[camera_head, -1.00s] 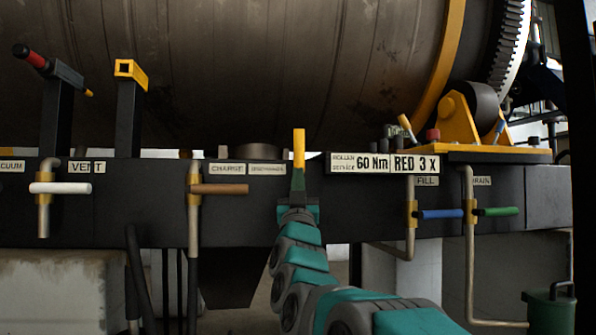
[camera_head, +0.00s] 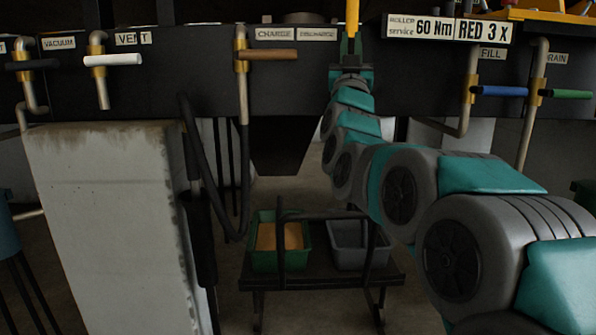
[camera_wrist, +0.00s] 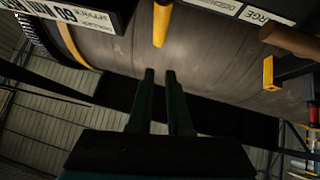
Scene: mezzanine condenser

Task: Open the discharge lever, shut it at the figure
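The discharge lever is a yellow bar (camera_head: 352,16) rising out of the top of the head view, right of the DISCHARGE label (camera_head: 317,34). It also shows at the top of the wrist view (camera_wrist: 162,22). My gripper (camera_wrist: 164,72) has its two dark fingers parallel with a gap between them and nothing held. The yellow bar is beyond the fingertips, in line with the gap; they look apart. In the head view my gripper (camera_head: 351,50) hides the lever's lower end. Below the dark chute (camera_head: 285,155) stands a green bin (camera_head: 264,266) with orange-tan material. No readout figure is visible.
The brown CHARGE handle (camera_head: 267,54) is left of my gripper; a white VENT handle (camera_head: 113,59) is farther left. Blue (camera_head: 499,91) and green handles are at right. A sign reads 60 Nm, RED 3 x (camera_head: 463,29). A grey bin (camera_head: 359,249) stands beside the green one.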

